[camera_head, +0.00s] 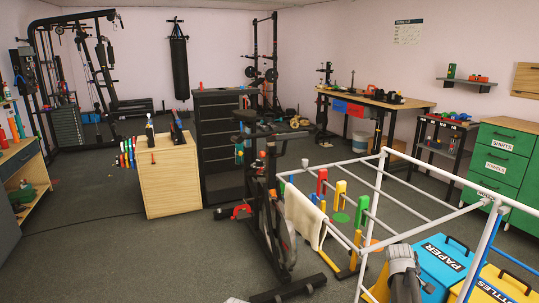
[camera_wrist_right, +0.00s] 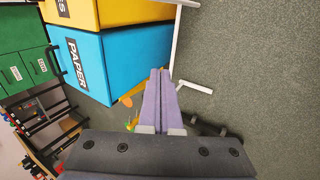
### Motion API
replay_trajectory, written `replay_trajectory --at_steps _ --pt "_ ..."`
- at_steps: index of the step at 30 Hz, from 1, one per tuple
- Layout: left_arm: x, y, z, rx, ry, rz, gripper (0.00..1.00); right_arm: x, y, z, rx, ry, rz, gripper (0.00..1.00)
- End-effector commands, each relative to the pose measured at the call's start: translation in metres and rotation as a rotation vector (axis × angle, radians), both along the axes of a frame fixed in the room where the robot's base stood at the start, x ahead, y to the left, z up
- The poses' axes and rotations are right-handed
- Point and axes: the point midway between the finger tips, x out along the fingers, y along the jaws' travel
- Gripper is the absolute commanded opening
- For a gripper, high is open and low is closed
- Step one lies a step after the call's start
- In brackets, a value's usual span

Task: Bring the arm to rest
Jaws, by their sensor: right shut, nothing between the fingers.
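My right gripper (camera_wrist_right: 160,74) shows in the right wrist view with its two long fingers pressed together and nothing between them. Its fingertips point toward the lower edge of a blue bin in that picture; I cannot tell how far apart they are. In the head view a grey jointed part, apparently my right arm, rises at the bottom right, in front of the bins. Its gripper cannot be made out there.
A white tube frame (camera_head: 384,159) stands close at the right, with a cream cloth (camera_head: 304,217) by it. Blue PAPER bin (camera_head: 440,266) and yellow bin (camera_head: 508,287) sit at lower right. An exercise bike (camera_head: 270,200) stands mid-picture. Open floor (camera_head: 110,255) lies at left.

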Motion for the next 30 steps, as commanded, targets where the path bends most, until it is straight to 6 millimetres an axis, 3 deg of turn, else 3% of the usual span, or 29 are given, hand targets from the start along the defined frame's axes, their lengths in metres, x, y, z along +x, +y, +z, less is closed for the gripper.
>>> replay_trajectory --at_steps 8,11,13,18,21,24,30 --pt "0.0 0.0 0.0 0.0 0.0 0.0 1.0 -0.005 0.094 -0.008 0.085 0.0 0.008 0.0" --pt "0.0 0.0 0.0 0.0 0.0 0.0 1.0 -0.013 0.143 -0.012 0.129 0.008 0.01 0.0" --pt "0.0 0.0 0.0 0.0 0.0 0.0 1.0 -0.024 0.186 -0.015 0.167 0.018 0.012 0.0" --pt "0.0 0.0 0.0 0.0 0.0 0.0 1.0 -0.071 0.296 -0.022 0.263 0.071 0.01 0.0" --pt "0.0 0.0 0.0 0.0 0.0 0.0 1.0 -0.101 0.343 -0.025 0.302 0.107 0.005 0.0" --pt "0.0 0.0 0.0 0.0 0.0 0.0 1.0 -0.129 0.379 -0.026 0.328 0.142 0.0 0.0" --pt "0.0 0.0 0.0 0.0 0.0 0.0 1.0 -0.182 0.429 -0.027 0.358 0.206 -0.005 0.0"
